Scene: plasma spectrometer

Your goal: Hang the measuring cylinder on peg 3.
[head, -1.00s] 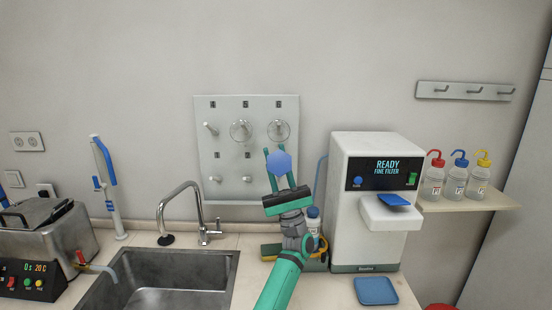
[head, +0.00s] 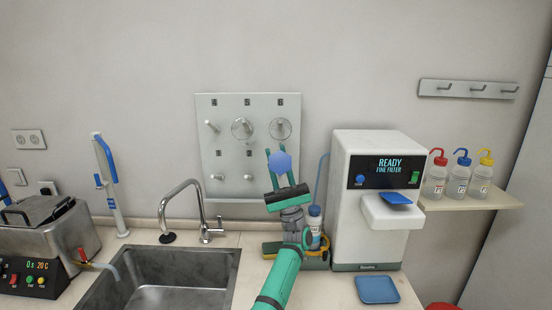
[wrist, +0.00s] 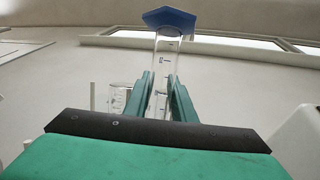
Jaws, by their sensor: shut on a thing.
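My gripper (head: 280,172) is shut on the measuring cylinder, in front of the lower right of the pegboard. The cylinder's blue hexagonal foot (head: 280,161) faces the head camera and hides its tube there. In the wrist view the clear, marked tube of the measuring cylinder (wrist: 167,62) stands between my green fingers (wrist: 161,98), its foot uppermost. The pale pegboard (head: 204,185) has two rows of pegs with small labels, hard to read. The lower right peg place, apparently peg 3, is hidden behind the cylinder and gripper. I cannot tell the gap to the board.
Round glassware hangs on the top middle peg (head: 242,128) and top right peg (head: 280,128). The top left peg (head: 212,126) is bare. A white filter machine (head: 345,210) stands close on the right. A sink (head: 160,280) with a tap (head: 190,190) lies left.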

